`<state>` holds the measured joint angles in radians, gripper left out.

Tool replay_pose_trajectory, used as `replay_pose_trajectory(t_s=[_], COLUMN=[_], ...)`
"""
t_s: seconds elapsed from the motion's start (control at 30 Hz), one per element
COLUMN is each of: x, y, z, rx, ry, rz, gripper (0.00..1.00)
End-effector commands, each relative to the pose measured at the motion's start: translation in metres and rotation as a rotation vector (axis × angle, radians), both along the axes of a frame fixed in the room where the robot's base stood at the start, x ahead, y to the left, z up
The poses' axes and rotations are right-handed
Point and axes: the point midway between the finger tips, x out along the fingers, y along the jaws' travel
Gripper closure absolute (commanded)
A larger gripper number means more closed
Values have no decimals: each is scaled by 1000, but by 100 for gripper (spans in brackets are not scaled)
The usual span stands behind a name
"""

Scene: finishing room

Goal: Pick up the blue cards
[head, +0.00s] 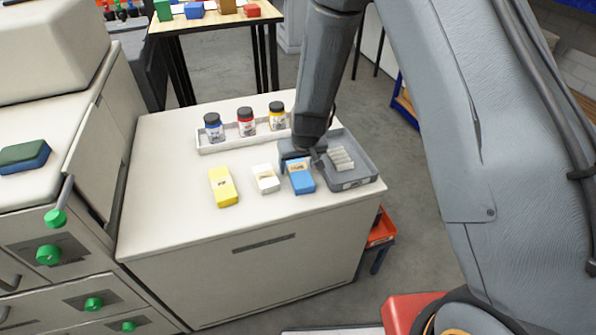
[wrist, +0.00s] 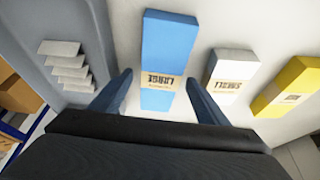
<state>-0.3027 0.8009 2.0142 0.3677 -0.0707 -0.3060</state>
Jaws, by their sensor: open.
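The blue cards (head: 302,182) are a blue pack with a pale label band, lying on the cream cabinet top (head: 160,215) near its front right. In the wrist view the blue cards (wrist: 163,50) lie between my two fingers, and the band carries dark lettering. My gripper (wrist: 158,90) is open, with one finger on each side of the pack and nothing held. In the head view my gripper (head: 300,158) is at the far end of the pack, partly covering it. I cannot tell whether the fingers touch the pack.
A white pack (head: 265,179) and a yellow pack (head: 223,187) lie left of the blue one. A grey tray (head: 367,172) with pale stepped pieces is close on the right. Behind stands a white tray (head: 207,147) with blue, red and yellow jars. The cabinet's front left is clear.

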Motion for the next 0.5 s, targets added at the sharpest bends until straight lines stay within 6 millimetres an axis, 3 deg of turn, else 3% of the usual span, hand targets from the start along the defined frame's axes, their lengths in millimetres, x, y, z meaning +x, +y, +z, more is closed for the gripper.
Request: replay_pose_trajectory(t_s=[0.13,0.4,0.43,0.5], x=[0,0,0,0], y=[0,0,0,0], z=[0,0,0,1], rx=[0,0,0,0], ry=[0,1,1,0], rz=[0,0,0,0], gripper=[33,78,83,83])
